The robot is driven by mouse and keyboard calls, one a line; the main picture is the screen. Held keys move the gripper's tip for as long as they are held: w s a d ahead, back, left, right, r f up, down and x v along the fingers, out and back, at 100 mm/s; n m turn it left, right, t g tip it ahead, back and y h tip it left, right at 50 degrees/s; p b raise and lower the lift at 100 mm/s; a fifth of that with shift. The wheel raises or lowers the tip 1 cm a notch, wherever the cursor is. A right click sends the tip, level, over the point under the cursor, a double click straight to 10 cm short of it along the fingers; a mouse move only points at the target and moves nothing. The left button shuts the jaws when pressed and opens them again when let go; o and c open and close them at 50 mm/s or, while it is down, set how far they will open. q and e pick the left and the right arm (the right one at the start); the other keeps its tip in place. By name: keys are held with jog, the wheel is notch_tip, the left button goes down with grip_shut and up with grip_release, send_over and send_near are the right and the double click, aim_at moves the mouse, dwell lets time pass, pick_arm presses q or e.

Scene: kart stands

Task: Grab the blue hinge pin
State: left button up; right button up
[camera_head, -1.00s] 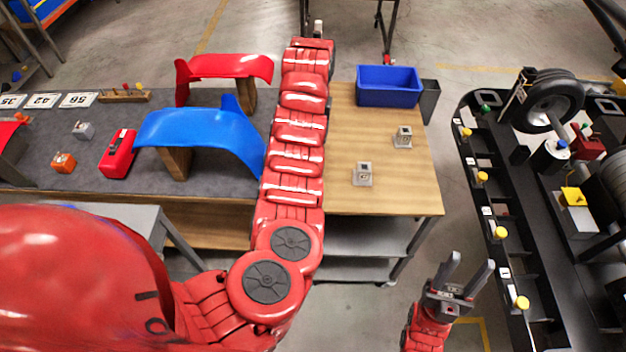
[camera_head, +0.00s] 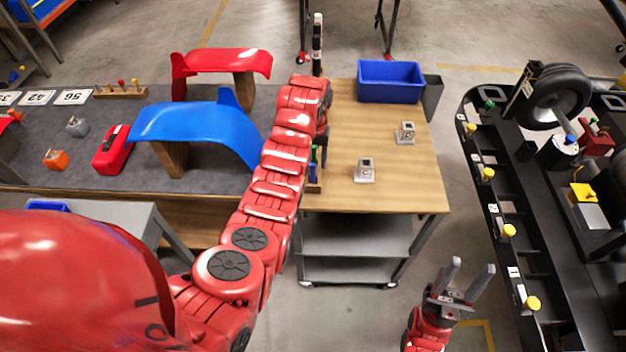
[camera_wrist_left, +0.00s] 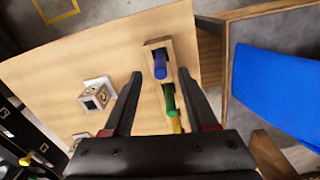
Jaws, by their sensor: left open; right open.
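The blue hinge pin (camera_wrist_left: 160,66) stands in one end of a small wooden holder (camera_wrist_left: 152,44) on the wooden table. In the left wrist view my left gripper (camera_wrist_left: 160,73) is open, with a fingertip on either side of the blue pin; I cannot tell whether they touch it. A green pin (camera_wrist_left: 169,100) and a partly hidden yellow pin (camera_wrist_left: 176,126) stand in the same holder. In the head view the blue pin (camera_head: 313,173) shows just right of my left arm, which hides much of the holder. My right gripper (camera_head: 472,265) is open and empty, away from the table.
Two grey blocks (camera_head: 365,171) (camera_head: 405,132) and a blue bin (camera_head: 389,82) are on the wooden table (camera_head: 400,190). Blue (camera_head: 200,125) and red (camera_head: 222,65) curved panels stand on the left bench. A black rack (camera_head: 490,215) with yellow knobs stands right.

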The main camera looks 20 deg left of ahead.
aim_at(313, 165)
pick_arm(q)
notch_tip(313, 165, down, 4)
jog(key=p, duration=0.2)
jog(key=shift+s+p, duration=0.15)
jog(key=shift+p, duration=0.15)
jog(key=shift+f, duration=0.45)
grip_shut()
